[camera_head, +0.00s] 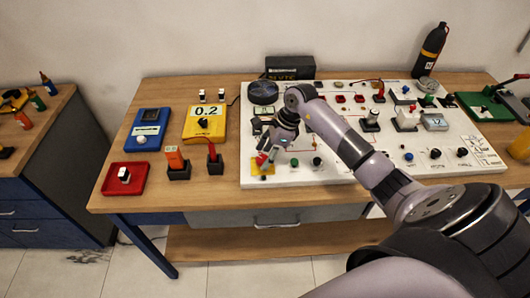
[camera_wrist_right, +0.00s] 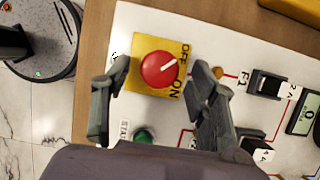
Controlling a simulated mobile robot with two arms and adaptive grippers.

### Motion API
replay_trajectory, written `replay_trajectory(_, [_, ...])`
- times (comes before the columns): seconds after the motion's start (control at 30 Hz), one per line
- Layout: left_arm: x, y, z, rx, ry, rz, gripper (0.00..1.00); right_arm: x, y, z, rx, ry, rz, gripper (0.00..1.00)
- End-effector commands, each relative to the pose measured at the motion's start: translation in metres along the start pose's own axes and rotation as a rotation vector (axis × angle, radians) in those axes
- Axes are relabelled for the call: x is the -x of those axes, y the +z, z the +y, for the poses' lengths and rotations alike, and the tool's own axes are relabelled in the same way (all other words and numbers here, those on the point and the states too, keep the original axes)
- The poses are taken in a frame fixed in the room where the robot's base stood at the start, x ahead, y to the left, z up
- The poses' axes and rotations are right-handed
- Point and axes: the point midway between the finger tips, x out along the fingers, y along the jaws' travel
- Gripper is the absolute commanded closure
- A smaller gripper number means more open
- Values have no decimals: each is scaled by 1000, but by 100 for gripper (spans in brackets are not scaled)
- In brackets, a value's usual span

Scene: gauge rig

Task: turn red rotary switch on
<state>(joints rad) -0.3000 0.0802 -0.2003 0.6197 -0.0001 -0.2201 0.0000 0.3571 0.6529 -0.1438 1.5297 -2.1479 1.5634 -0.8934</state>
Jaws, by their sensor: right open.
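The red rotary switch (camera_wrist_right: 159,70) is a round red knob with a white pointer line, on a yellow plate (camera_wrist_right: 134,82) marked OFF and ON. In the right wrist view its pointer aims right and slightly up, nearer OFF than ON. My right gripper (camera_wrist_right: 158,84) is open, with one finger on each side of the knob; I see no clear contact. In the head view the right gripper (camera_head: 268,158) is over the yellow plate at the white board's front left corner, and it hides much of the knob. My left gripper is not in view.
The white board (camera_head: 340,172) carries several other switches, knobs and gauges. A green button (camera_wrist_right: 145,136) is close to the right gripper. Left of the board are a yellow meter (camera_head: 204,124), a blue meter (camera_head: 148,130) and a red box (camera_head: 125,178). The wooden table's front edge is near.

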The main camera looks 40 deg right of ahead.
Motion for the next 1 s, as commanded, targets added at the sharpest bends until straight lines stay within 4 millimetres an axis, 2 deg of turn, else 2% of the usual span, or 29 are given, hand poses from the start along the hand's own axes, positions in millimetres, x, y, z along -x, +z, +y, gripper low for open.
replay_trajectory(0.13, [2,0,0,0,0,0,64,-7,0,0,-1,1,1,46])
replay_trajectory(0.37, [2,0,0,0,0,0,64,-7,0,0,0,0,1,46])
replay_trajectory(1.0, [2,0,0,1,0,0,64,-7,0,0,0,0,0,88])
